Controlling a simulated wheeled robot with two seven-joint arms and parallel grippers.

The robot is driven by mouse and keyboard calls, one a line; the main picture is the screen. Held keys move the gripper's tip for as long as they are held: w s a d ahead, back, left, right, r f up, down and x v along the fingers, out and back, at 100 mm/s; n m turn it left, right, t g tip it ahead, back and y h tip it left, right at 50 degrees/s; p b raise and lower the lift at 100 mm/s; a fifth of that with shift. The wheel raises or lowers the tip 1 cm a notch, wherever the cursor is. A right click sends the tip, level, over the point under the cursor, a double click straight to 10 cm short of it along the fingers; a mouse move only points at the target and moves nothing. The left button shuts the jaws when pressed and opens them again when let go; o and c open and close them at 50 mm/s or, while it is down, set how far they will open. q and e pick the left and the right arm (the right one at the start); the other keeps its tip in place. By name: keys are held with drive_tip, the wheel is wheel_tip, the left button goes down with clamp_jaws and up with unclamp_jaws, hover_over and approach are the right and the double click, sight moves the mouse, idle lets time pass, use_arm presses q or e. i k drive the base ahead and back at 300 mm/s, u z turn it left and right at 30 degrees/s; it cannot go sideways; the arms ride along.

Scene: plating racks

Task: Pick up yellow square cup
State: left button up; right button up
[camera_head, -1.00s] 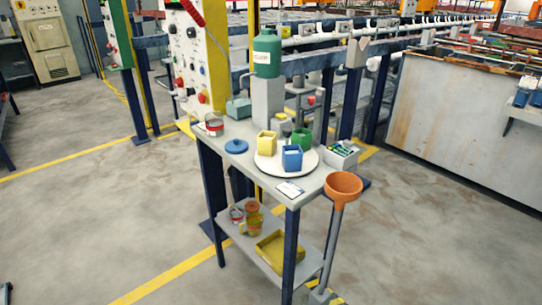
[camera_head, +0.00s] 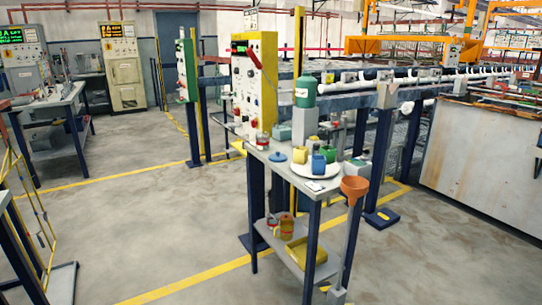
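The yellow square cup (camera_head: 301,155) stands upright on a round white plate (camera_head: 295,171) on the grey table (camera_head: 284,184). A blue square cup (camera_head: 318,164) stands beside it at the front right, and a green cup (camera_head: 328,153) is behind to the right, partly hidden by the blue one. Neither of my grippers shows in the view.
An orange funnel (camera_head: 354,187) is at the table's right front corner. The lower shelf holds a yellow tray (camera_head: 306,252) and cans.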

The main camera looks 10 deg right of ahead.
sight(300, 154)
drive_tip(key=u, duration=0.65)
drive_tip(key=i, duration=2)
drive_tip(key=z, duration=1)
